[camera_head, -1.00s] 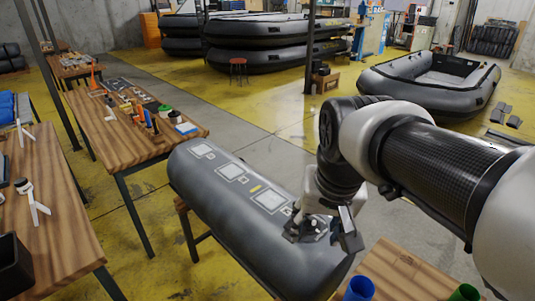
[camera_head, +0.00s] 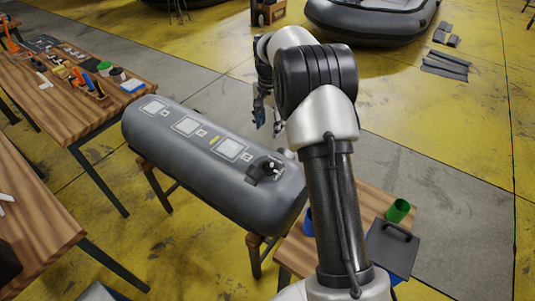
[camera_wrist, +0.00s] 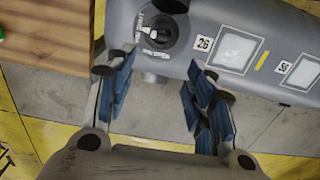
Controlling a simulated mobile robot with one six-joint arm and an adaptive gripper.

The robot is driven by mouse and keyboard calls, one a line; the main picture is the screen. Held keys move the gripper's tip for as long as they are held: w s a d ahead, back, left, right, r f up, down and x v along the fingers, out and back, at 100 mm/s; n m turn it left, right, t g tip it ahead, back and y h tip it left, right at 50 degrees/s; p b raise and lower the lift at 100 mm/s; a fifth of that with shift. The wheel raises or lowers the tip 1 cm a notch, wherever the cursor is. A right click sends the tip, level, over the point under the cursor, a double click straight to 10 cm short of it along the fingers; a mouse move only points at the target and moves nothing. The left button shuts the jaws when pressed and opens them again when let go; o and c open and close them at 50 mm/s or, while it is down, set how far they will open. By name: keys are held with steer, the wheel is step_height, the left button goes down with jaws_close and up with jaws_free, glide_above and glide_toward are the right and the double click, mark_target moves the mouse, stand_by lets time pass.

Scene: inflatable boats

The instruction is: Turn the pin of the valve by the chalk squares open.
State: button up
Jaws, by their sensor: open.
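The grey inflatable tube (camera_head: 200,158) lies on a wooden stand. A row of pale chalk squares (camera_head: 228,149) runs along its top; two also show in the wrist view (camera_wrist: 237,48). The black valve (camera_head: 265,168) sits on the tube beside the nearest square. In the wrist view the valve (camera_wrist: 160,42) is round with white marks at its middle; I cannot tell how its pin is turned. My gripper (camera_head: 268,120) is beyond the tube's far side, apart from the valve. Its blue-padded fingers (camera_wrist: 160,75) are spread and empty, with the valve past their tips.
A tool bench (camera_head: 60,107) stands at left. A dark boat (camera_head: 370,20) lies behind. The floor right of my arm is mostly clear.

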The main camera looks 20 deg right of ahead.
mark_target(269, 162)
step_height(269, 162, down, 18)
steer(key=b, duration=0.4)
steer(key=shift+r, duration=0.2)
steer(key=c, duration=1.1)
steer(key=shift+o, duration=0.2)
